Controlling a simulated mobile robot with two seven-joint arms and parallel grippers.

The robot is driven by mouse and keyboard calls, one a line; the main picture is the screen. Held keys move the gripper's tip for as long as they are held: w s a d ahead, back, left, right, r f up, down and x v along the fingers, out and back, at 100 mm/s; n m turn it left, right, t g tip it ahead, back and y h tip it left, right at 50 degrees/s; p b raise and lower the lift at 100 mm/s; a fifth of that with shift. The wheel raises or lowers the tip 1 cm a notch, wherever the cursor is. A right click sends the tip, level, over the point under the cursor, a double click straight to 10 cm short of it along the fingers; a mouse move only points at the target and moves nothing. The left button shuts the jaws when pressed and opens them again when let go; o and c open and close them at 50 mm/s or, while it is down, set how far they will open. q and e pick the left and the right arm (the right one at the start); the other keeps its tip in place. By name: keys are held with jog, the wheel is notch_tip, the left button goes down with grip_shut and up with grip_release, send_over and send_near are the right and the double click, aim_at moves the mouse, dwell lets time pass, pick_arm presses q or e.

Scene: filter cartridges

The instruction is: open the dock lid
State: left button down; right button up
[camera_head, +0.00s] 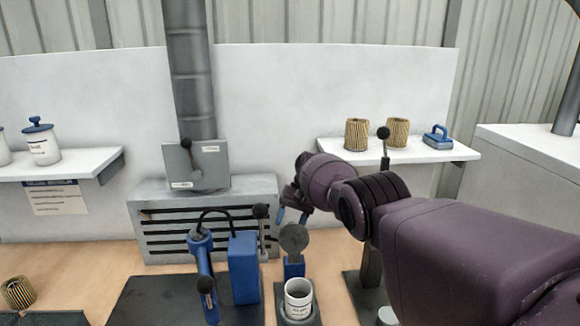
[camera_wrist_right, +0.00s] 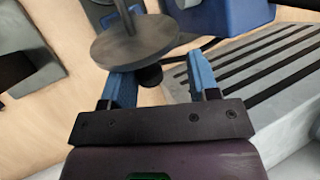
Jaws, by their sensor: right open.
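A round grey disc (camera_head: 294,238), which looks like the dock lid, stands tilted up above a small blue block (camera_head: 294,267). In front of it a white cup (camera_head: 299,297) sits in a dark holder. The disc shows large in the right wrist view (camera_wrist_right: 130,40), just beyond the fingertips and partly over the left finger. My right gripper (camera_head: 291,215) is open and empty, just above and behind the disc. It also shows in the wrist view (camera_wrist_right: 160,80) with two blue fingers apart. I cannot tell whether a finger touches the disc. My left gripper is out of view.
A blue pump-like box (camera_head: 243,268) and a blue cylinder (camera_head: 201,255) stand left of the disc, with dark knobbed levers (camera_head: 261,212) nearby. A grey slotted unit (camera_head: 160,228) is behind. The right shelf (camera_head: 330,148) holds two ribbed cartridges (camera_head: 357,135).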

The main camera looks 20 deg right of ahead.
notch_tip(320, 180, up, 2)
jog(key=shift+w+p, duration=0.1)
jog(key=shift+p, duration=0.7)
jog(key=shift+w+r, duration=0.1)
jog(key=shift+r, duration=0.1)
jog(key=shift+a+r, duration=0.2)
jog(key=shift+r, duration=0.25)
jog(key=shift+d+r, duration=0.1)
jog(key=shift+r, duration=0.45)
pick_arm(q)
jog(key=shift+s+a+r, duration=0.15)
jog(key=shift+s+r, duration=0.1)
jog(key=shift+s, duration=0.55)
pick_arm(e)
notch_tip(320, 180, up, 12)
jog(key=shift+f, duration=0.25)
jog(key=shift+s+f, duration=0.1)
jog(key=shift+s, duration=0.1)
